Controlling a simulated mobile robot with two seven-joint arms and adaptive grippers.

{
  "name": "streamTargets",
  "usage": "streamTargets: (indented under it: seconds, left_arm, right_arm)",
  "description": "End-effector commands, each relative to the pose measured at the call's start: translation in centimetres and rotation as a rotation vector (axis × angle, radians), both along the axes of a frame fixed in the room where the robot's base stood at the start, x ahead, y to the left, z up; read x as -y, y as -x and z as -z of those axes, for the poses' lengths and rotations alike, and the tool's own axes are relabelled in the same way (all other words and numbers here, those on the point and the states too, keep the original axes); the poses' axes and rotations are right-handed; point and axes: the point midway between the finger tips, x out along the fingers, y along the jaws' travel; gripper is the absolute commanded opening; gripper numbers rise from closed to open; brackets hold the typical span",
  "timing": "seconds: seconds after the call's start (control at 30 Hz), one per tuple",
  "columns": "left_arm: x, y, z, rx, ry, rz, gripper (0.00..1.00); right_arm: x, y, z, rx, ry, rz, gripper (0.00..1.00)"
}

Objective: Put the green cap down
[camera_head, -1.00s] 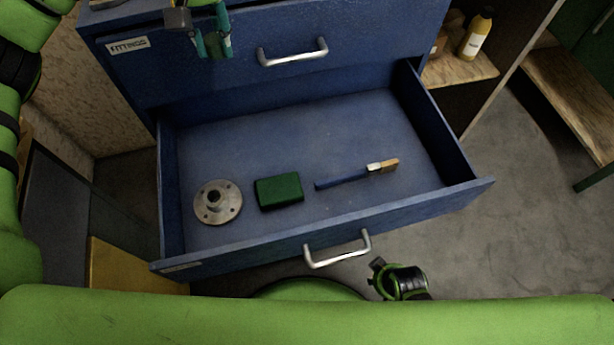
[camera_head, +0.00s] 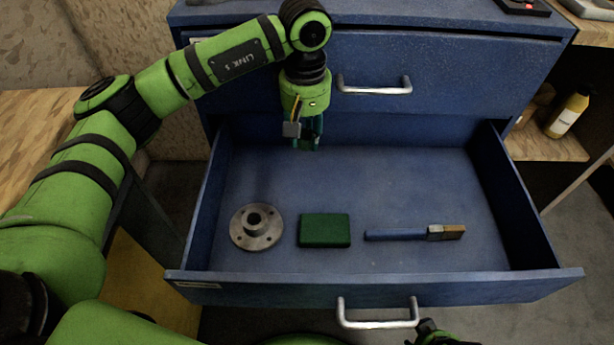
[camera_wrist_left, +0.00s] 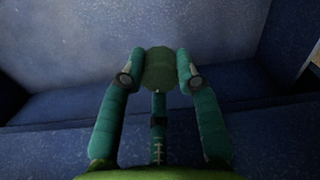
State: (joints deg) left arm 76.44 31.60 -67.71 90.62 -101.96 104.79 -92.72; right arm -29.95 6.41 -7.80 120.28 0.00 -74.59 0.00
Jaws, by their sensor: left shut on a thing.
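The green cap (camera_wrist_left: 159,69) shows in the left wrist view as a dark green, many-sided round piece between the two fingertips. My left gripper (camera_head: 307,146) is shut on it and hangs over the back part of the open blue drawer (camera_head: 400,180). In the left wrist view the same gripper (camera_wrist_left: 158,76) has a finger on each side of the cap, with the drawer floor beyond. In the head view the cap is hardly visible between the fingers. The height of the cap above the drawer floor is hard to tell. My right gripper (camera_head: 432,335) is only partly visible at the bottom edge.
In the drawer lie a grey metal flange (camera_head: 257,227), a green block (camera_head: 324,230) and a blue-handled brush (camera_head: 415,233), all nearer the drawer front. The drawer floor behind them is clear. A yellow bottle (camera_head: 568,113) stands on a shelf at the right.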

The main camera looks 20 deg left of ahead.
Motion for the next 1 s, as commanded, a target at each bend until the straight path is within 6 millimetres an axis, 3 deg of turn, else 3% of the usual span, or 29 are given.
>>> streamTargets:
  seconds: [0.1,0.3,0.57,0.8,1.0]
  left_arm:
    - [0.0,0.1,3.6,-0.004,0.0,-0.001,0.0]
    - [0.0,0.0,7.5,-0.001,0.0,0.001,0.0]
    - [0.0,0.0,9.5,0.0,0.0,0.0,0.0]
    - [0.0,0.0,12.7,0.0,0.0,0.0,0.0]
    - [0.0,0.0,12.7,0.001,0.0,0.001,0.0]
  right_arm:
    - [0.0,-0.1,-1.0,0.01,0.0,0.001,0.4]
    - [0.1,0.1,-2.6,0.018,-0.001,0.002,0.4]
    - [0.1,0.2,-3.4,0.022,-0.001,0.003,0.4]
    - [0.2,0.4,-4.8,0.031,-0.002,0.004,0.4]
    - [0.2,0.4,-4.9,0.031,-0.001,0.005,0.4]
